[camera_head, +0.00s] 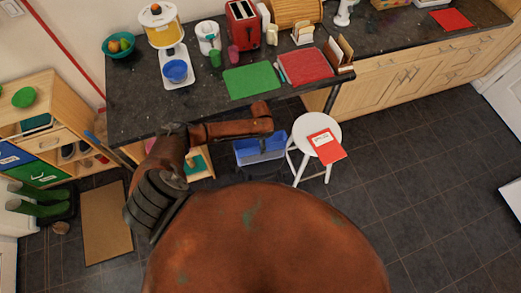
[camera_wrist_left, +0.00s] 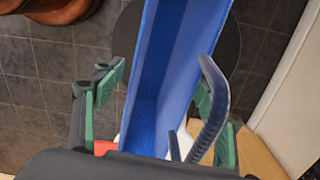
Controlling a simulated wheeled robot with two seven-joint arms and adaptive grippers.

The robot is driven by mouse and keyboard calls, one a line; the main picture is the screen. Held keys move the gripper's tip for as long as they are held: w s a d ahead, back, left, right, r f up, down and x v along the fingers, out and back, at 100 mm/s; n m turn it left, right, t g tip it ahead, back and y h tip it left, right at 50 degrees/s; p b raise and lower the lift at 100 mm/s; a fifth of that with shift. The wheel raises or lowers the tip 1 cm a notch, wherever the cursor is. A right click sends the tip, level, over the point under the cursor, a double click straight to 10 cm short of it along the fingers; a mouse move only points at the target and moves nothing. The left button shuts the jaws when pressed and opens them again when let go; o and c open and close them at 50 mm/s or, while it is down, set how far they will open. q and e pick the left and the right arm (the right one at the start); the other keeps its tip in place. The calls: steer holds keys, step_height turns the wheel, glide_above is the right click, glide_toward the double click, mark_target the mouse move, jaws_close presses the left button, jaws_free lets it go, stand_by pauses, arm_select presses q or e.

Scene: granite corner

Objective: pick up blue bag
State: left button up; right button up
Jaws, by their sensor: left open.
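The blue bag (camera_head: 260,148) is an open-topped box-like bag below the counter's front edge, just left of a white stool (camera_head: 319,132). In the left wrist view the bag (camera_wrist_left: 178,60) fills the middle, with its dark blue curved handle (camera_wrist_left: 212,105) rising on the right. My left gripper (camera_wrist_left: 157,95) is open; its green-padded fingers stand on either side of the bag and do not grip it. In the head view my left arm reaches over the bag from the left, and its fingers are hard to make out. My right gripper is not in view.
A red book (camera_head: 326,145) lies on the stool. The dark counter (camera_head: 135,85) holds a green mat (camera_head: 252,80), a red mat (camera_head: 306,66), a toaster and a juicer. A shelf with bins (camera_head: 60,140) stands at left. The tiled floor at right is clear.

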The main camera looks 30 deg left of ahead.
arm_select(q)
steer(key=shift+f, duration=0.95)
jaws_close()
